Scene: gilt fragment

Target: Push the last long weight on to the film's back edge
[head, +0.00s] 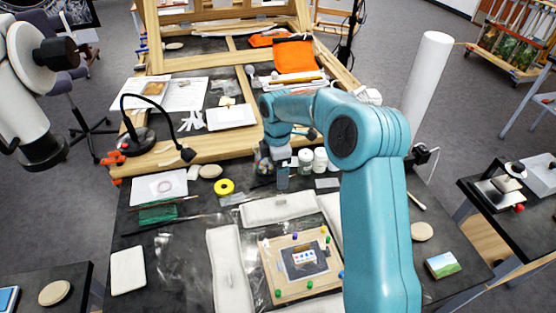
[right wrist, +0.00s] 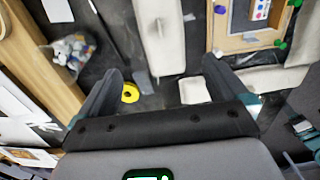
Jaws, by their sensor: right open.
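Long pale weights lie around a wooden board (head: 268,275) that holds the fragment. The back weight (head: 280,208) lies crosswise behind the board, the left weight (head: 228,270) runs beside it, and the right weight (head: 330,208) is partly behind my arm. In the right wrist view, my right gripper (right wrist: 162,66) is open and empty. A long pale weight (right wrist: 160,32) extends upward ahead of the gap between its fingers; contact does not show. In the head view its fingers are not clear. My left gripper is not in view.
A bag of cotton balls (head: 263,167) and white jars (head: 320,160) stand behind the back weight. Yellow tape (head: 224,186) lies to its left. A black lamp (head: 140,140) stands at the back left. Pins (head: 277,293) rise from the board. Glossy dark tabletop (head: 175,265) shows left.

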